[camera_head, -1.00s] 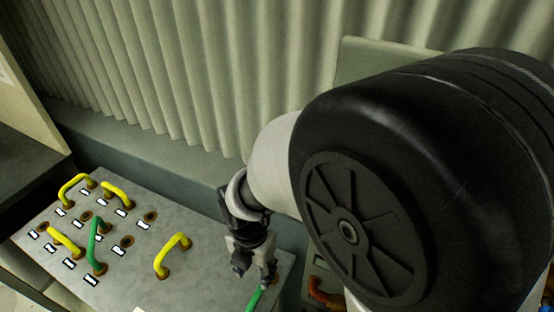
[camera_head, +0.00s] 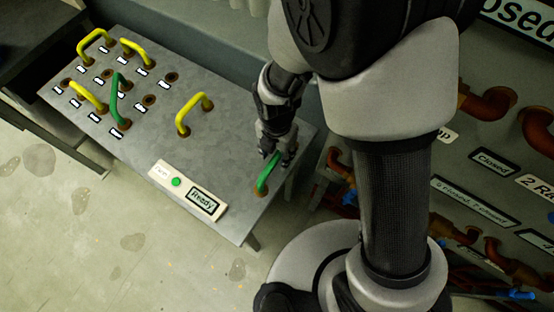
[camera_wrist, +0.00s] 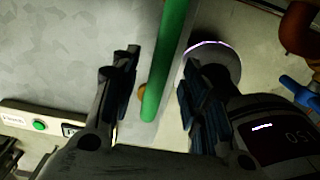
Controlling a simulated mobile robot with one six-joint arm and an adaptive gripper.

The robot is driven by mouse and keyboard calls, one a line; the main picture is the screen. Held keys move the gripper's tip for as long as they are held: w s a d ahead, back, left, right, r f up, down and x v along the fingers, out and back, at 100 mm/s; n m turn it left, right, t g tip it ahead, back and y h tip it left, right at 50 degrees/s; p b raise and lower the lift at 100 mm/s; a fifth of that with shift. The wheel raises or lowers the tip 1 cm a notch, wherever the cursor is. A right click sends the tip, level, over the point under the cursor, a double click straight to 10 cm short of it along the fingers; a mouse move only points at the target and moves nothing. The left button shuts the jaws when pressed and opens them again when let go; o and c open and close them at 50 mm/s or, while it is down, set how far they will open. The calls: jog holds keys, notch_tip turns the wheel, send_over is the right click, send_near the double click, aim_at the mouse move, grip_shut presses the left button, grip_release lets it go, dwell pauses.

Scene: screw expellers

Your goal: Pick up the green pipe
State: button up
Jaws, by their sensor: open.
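A green pipe (camera_head: 266,176), a bent handle shape, stands at the right end of the grey metal table (camera_head: 215,145). My gripper (camera_head: 279,155) is right at the upper part of this pipe. In the wrist view my gripper (camera_wrist: 158,65) is open, and the green pipe (camera_wrist: 172,50) runs between its two fingers with a gap on each side. A second green pipe (camera_head: 116,95) stands among yellow pipes on the left part of the table.
Several yellow pipes (camera_head: 193,112) and empty round sockets with white labels fill the table's left half. A panel with a green button (camera_head: 176,182) and a "Ready" sign (camera_head: 205,201) is at the front edge. Orange-brown pipes (camera_head: 487,103) are on the right.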

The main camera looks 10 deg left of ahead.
notch_tip(320, 180, down, 3)
jog(key=shift+w+r+b, duration=0.1)
jog(key=shift+b, duration=0.25)
jog(key=shift+c, duration=0.2)
grip_shut()
jog(key=shift+r, duration=0.1)
